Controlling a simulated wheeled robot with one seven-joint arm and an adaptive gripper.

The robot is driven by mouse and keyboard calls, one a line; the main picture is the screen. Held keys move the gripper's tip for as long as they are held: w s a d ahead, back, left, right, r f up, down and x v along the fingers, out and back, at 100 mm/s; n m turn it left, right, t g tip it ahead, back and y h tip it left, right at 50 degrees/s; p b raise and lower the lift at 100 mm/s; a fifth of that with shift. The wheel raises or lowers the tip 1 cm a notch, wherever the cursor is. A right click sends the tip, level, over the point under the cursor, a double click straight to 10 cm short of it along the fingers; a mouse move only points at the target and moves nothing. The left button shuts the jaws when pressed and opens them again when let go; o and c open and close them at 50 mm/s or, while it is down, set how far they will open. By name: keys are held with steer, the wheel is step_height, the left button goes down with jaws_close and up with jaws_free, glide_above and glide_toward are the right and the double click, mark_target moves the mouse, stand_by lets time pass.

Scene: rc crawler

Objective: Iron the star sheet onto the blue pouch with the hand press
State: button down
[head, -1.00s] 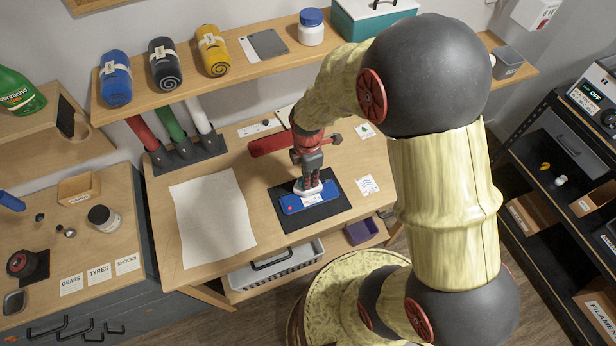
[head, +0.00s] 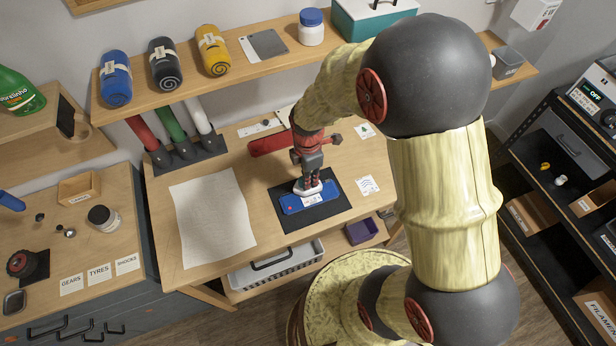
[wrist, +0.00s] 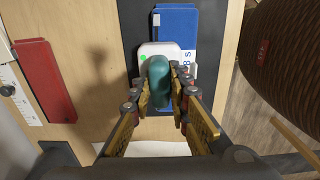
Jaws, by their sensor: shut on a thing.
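My gripper (wrist: 162,92) is shut on the teal handle of the hand press (wrist: 158,72). In the head view the white base of the hand press (head: 308,188) is on or just over the blue pouch (head: 292,204); contact cannot be told. The pouch lies flat on a dark mat (head: 287,223) on the bench and also shows in the wrist view (wrist: 178,22). A white patch with dark marks (head: 312,199) shows on the pouch beside the press, partly hidden by it. A sheet with blue curved lines (head: 367,185) and one with a green mark (head: 364,131) lie on the bench to the right.
A large white cloth (head: 213,216) lies left of the mat. A red case (head: 268,144) lies behind it. Red, green and white rolls stand in a rack (head: 184,152) at the back left. A shelf (head: 150,86) with rolled fabric overhangs the bench's back.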

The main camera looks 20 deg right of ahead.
steer(key=shift+s, duration=0.1)
step_height(320, 180, up, 8)
steer(key=p, duration=0.6)
steer(key=shift+r, duration=0.1)
stand_by(0.3)
